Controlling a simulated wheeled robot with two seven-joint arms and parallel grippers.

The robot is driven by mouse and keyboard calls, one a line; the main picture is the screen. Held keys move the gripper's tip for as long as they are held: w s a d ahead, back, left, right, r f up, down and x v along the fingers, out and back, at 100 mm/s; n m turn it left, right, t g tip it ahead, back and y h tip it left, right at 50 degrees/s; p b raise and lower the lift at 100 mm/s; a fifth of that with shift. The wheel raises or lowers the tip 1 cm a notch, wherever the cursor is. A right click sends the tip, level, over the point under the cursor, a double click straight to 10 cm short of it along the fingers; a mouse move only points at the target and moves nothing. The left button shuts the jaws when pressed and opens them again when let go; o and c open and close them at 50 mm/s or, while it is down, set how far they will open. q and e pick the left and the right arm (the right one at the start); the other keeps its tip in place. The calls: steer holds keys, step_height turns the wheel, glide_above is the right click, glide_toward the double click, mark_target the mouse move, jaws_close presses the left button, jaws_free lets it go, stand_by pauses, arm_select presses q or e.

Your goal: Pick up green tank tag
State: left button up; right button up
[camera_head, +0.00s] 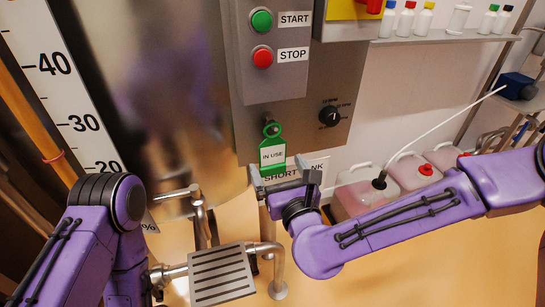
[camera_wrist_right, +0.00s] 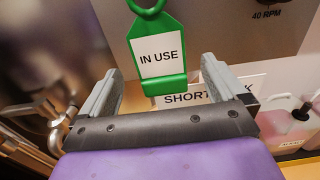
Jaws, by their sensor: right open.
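The green tank tag (camera_head: 272,152) hangs by its ring from a dark peg on the metal panel and carries a white "IN USE" label. It also shows in the right wrist view (camera_wrist_right: 158,55), with its lower end between the fingers as seen there. My right gripper (camera_head: 284,186) is open just below the tag in the head view. Its two grey fingers (camera_wrist_right: 157,82) stand on either side of the tag's lower end in the wrist view. I cannot tell whether either finger touches the tag. My left gripper is not visible; only my left arm shows.
A "SHORT TANK" sign (camera_head: 305,170) is behind the right gripper. A control box with START (camera_head: 261,20) and STOP buttons is above the tag, and a black knob (camera_head: 329,116) is to its right. Jugs (camera_head: 352,195) stand at right. Metal pipes and a slotted plate (camera_head: 220,273) are below.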

mark_target(273, 150)
steer(key=x, duration=0.2)
steer(key=shift+w+a+r, duration=0.1)
steer(key=shift+w, duration=0.3)
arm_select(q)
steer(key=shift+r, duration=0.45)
arm_select(e)
steer(key=c, duration=1.1)
